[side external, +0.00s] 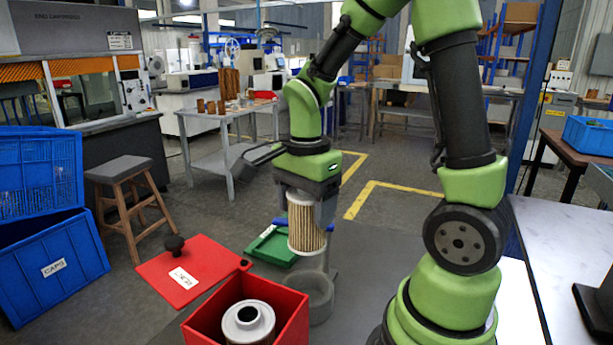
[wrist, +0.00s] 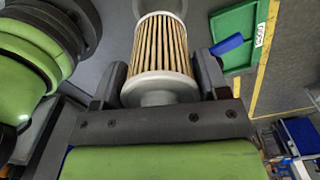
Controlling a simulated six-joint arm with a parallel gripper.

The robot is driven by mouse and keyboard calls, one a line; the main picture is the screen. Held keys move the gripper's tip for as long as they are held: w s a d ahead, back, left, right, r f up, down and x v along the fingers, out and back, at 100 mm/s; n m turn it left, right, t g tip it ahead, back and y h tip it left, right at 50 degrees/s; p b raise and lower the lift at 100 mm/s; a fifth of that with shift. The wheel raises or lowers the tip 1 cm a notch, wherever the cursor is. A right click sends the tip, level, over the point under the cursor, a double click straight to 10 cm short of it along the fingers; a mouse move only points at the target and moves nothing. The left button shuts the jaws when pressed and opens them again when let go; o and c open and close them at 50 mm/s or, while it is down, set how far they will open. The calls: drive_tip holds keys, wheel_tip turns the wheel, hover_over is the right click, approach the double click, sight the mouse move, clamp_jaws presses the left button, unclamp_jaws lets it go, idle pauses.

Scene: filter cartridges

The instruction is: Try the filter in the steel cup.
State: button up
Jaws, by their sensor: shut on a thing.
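My gripper (side external: 309,199) is shut on a filter (side external: 306,228), a cylinder with tan pleats and pale end caps. The filter hangs upright below the jaws. In the wrist view, the two fingers of my gripper (wrist: 160,80) sit either side of the filter's grey neck, and its pleated body (wrist: 160,44) extends away from them. A round grey cup (side external: 311,300), which looks like the steel cup, stands on the work surface below the filter. In the side view, the filter's lower end appears above the cup and apart from it. The cup's inside is mostly hidden.
A red box (side external: 300,325) in front of the cup holds a pale ring-topped cylinder (side external: 248,320).

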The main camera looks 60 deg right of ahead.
sight(306, 244)
drive_tip(key=shift+f, duration=4.25)
drive_tip(key=shift+f, duration=0.5)
drive_tip(key=o, duration=1)
drive_tip(key=shift+o, duration=0.5)
drive_tip(key=shift+r, duration=0.1)
drive_tip(key=shift+r, duration=0.95)
